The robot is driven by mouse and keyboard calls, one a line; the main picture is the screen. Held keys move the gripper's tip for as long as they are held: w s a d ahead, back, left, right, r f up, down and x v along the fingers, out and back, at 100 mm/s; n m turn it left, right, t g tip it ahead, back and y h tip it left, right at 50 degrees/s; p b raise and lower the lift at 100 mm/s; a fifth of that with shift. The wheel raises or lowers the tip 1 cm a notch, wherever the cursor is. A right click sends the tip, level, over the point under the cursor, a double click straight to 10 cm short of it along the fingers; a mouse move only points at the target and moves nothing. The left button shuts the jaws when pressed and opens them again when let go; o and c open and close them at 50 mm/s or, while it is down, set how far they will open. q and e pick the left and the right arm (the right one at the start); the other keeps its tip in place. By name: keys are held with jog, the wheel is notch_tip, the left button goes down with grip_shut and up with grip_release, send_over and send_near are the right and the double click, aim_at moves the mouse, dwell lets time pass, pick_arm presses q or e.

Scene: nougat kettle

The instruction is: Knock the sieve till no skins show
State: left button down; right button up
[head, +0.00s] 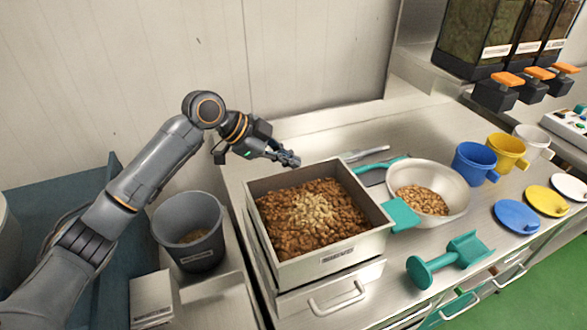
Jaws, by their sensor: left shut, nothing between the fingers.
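The sieve appears to be the rectangular metal box (335,262) with a front label, standing on the steel counter. It is filled with brown nuts or skins (285,232), with a paler heap (312,208) in the middle. Brown skins show all around that heap. A teal block (401,215) sits at its right side; I cannot tell whether it is fixed there. My left gripper (294,161) is shut and empty, at the box's back edge. I cannot tell whether it touches the rim. My right gripper is not in view.
A metal bowl (455,205) of nuts, a teal scoop (447,260) and a teal-handled tool (385,168) lie right of the box. Blue (474,163) and yellow (507,151) jugs stand farther right. A grey bin (188,228) stands left.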

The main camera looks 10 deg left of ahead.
pick_arm(q)
jog(key=shift+s+f, duration=0.25)
jog(key=shift+f, duration=0.25)
jog(key=shift+s+f, duration=0.2)
jog(key=shift+f, duration=0.25)
dwell(0.4)
jog(key=shift+w+a+r+p, duration=0.1)
jog(key=shift+w+r+p, duration=0.4)
jog(key=shift+r, duration=0.25)
jog(key=shift+w, duration=0.4)
jog(key=shift+s+r+p, duration=0.1)
jog(key=shift+r+p, duration=0.25)
jog(key=shift+r, duration=0.25)
jog(key=r+p, duration=0.2)
jog(key=w+r+p, duration=0.1)
jog(key=r, duration=0.1)
jog(key=shift+a+r, duration=0.1)
jog(key=shift+a, duration=0.2)
